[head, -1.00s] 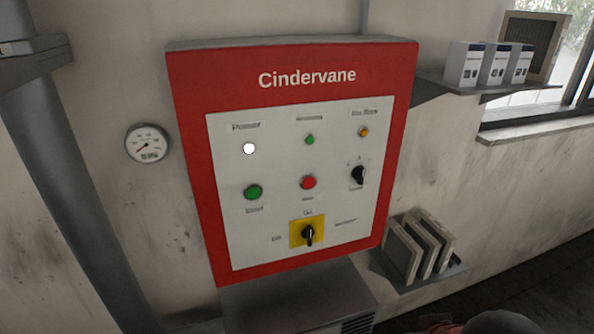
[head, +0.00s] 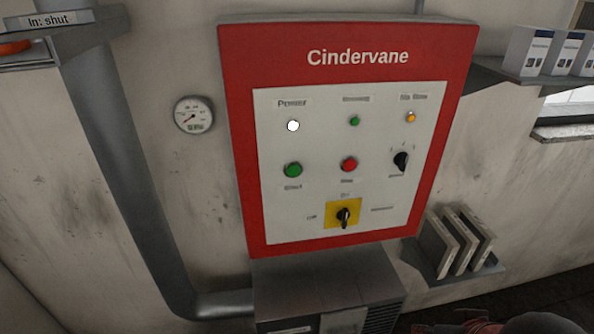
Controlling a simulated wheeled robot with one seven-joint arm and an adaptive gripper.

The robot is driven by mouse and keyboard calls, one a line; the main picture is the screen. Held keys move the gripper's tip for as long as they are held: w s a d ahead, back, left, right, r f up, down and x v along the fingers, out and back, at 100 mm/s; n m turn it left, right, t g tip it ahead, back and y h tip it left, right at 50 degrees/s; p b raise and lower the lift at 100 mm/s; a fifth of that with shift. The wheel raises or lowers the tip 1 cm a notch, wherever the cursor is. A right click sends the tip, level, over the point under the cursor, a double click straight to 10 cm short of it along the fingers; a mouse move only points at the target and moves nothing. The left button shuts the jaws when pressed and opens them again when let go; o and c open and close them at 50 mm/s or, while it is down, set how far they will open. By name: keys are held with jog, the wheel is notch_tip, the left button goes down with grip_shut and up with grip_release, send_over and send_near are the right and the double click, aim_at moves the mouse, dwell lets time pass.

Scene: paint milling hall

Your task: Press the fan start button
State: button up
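The red Cindervane control panel (head: 358,57) hangs on the wall in the head view. The large green button (head: 293,170), with a small blurred label below it that seems to read Start, sits at the left of the white plate. A red button (head: 349,164) is to its right. The Power lamp (head: 293,126) above the green button glows white. A small green lamp (head: 354,121) and an orange lamp (head: 411,118) are in the same top row. A black selector knob (head: 401,161) and a black rotary switch on a yellow square (head: 344,215) also show. My gripper is not in view.
A round gauge (head: 194,115) and a grey pipe (head: 125,170) are left of the panel. A shelf with white boxes (head: 527,50) is at upper right. A lower shelf holds flat panels (head: 460,240). A grey cabinet (head: 325,285) is below the panel.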

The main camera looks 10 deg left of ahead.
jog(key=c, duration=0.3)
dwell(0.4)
